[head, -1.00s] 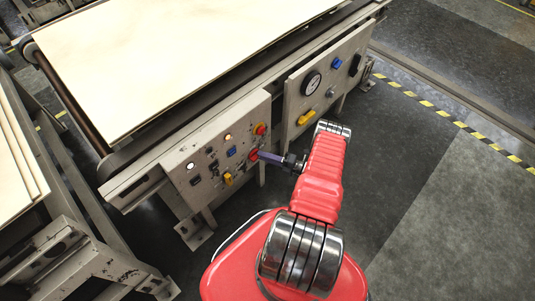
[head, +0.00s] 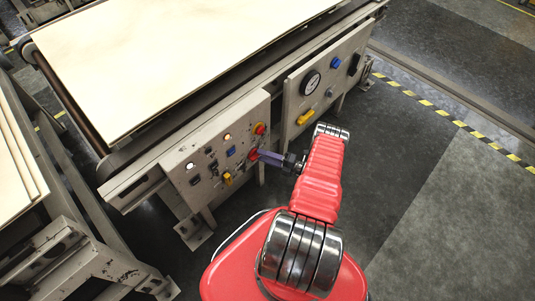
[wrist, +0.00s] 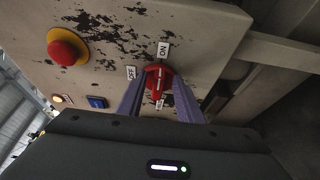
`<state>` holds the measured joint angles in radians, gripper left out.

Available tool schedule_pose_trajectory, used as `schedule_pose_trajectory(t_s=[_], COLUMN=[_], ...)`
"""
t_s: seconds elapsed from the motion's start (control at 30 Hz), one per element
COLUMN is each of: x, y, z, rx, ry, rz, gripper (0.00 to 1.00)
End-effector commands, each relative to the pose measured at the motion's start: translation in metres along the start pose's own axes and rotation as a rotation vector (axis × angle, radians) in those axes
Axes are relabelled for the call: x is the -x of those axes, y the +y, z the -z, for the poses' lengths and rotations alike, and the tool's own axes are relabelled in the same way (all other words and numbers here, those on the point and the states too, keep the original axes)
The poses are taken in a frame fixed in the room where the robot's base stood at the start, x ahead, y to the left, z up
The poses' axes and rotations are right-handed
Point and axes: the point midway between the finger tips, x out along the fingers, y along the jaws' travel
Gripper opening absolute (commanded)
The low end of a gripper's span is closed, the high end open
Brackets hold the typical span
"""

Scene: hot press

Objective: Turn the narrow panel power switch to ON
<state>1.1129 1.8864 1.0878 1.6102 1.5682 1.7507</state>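A red rotary switch (wrist: 159,80) with a white line on its handle shows on the worn panel in the wrist view. The line runs nearly up and down, its upper end toward the ON label (wrist: 163,50). The OFF label (wrist: 130,72) is at the upper left of the knob. In the head view the switch (head: 253,154) is near the panel's lower right edge. My gripper (wrist: 160,84) has one purple finger on each side of the knob, with space between them. The fingers look open around it; slight contact is hard to judge.
A red button on a yellow collar (wrist: 68,48) and a blue button (wrist: 96,102) are left of the switch in the wrist view. A second panel (head: 322,90) with a gauge stands to the right. The floor (head: 440,180) at right is clear.

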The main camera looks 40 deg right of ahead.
Motion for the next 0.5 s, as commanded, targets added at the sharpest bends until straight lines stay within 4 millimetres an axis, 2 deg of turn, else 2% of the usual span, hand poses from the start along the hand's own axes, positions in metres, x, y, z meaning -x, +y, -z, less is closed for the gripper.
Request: schedule_pose_trajectory(t_s=[0.27,0.5], x=[0.003,0.027], y=[0.0,0.0], z=[0.001,0.0], rx=[-0.001,-0.001], ry=[0.002,-0.001], rz=[-0.001,-0.002], gripper=[0.33,0.33])
